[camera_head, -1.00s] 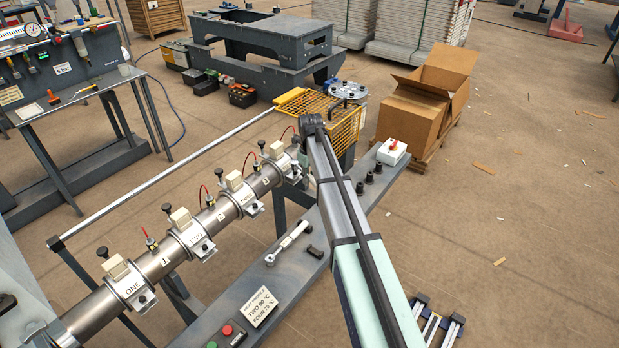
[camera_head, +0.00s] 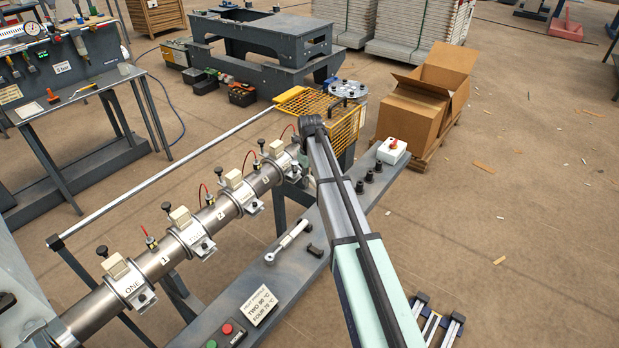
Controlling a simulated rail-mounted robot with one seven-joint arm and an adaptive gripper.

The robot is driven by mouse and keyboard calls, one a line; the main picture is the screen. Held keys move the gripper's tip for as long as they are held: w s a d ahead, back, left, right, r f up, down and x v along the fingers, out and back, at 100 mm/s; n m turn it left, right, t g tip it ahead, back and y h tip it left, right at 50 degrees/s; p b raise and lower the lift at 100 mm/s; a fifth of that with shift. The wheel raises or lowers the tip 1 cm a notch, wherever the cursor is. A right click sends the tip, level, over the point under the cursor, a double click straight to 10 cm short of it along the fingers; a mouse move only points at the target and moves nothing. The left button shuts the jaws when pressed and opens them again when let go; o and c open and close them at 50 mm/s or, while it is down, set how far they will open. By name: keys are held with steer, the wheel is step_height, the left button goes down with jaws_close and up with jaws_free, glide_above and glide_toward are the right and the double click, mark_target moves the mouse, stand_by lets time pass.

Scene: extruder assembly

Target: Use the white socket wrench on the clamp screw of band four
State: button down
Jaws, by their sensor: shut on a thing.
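The steel extruder barrel (camera_head: 154,264) runs from lower left to upper middle and carries clamp bands.
The grey bench beam (camera_head: 245,284) holds a small black part (camera_head: 316,250), a heat-profile sign (camera_head: 259,306), push buttons (camera_head: 227,330), black knobs (camera_head: 369,177) and a white box with a red knob (camera_head: 392,151). A yellow mesh guard (camera_head: 347,130) stands beyond the barrel's far end.

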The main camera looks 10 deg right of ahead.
steer(key=shift+f, duration=0.6)
steer(key=shift+a, duration=0.1)
steer(key=shift+s+a+m, duration=0.25)
steer(key=shift+a+m, duration=0.5)
steer(key=shift+m, duration=0.25)
steer(key=shift+d+n, duration=0.25)
steer(key=shift+n, duration=0.05)
steer(key=shift+r+p, duration=1.1)
steer(key=shift+r, duration=0.05)
stand_by(1.0)
stand_by(0.5)
